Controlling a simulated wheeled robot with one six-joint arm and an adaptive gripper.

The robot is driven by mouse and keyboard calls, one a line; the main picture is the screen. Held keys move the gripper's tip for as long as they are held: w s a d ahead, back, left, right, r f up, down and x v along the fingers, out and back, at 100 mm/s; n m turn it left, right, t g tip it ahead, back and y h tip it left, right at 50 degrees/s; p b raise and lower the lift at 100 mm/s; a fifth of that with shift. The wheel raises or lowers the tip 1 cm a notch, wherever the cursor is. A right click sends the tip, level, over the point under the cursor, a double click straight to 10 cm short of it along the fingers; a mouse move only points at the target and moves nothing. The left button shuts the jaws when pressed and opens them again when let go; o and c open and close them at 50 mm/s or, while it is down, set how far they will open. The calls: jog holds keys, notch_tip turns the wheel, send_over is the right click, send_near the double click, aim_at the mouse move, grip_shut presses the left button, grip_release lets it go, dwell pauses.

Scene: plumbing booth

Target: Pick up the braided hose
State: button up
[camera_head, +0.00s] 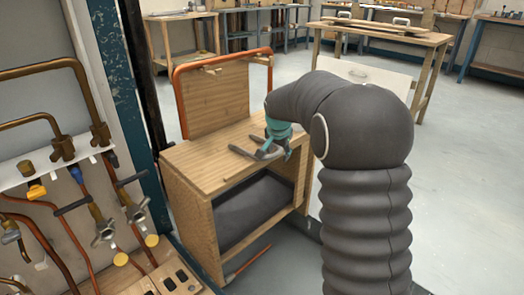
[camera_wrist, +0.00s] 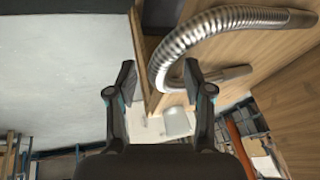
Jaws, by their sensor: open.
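The braided hose (camera_wrist: 215,22) is a silver, ribbed, U-shaped hose with smooth metal ends in the wrist view. It shows against the light wooden surface of the bench (camera_wrist: 270,50), its bend toward the left. The right fingertip overlaps the inside of the hose's bend in the picture; the left fingertip is off to the left, clear of the hose. In the head view my gripper (camera_head: 270,150) is low over the bench top; I cannot clearly pick out the hose there.
The wooden bench (camera_head: 195,160) has an open dark shelf (camera_head: 250,205) and an upright back panel with a copper pipe frame (camera_head: 180,95). At the left stands a panel with copper pipes and valves (camera_head: 100,225). Other worktables (camera_head: 385,35) stand behind. Grey floor (camera_head: 470,190) is clear at the right.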

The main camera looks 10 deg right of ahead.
grip_shut()
jog(key=shift+r, duration=0.2)
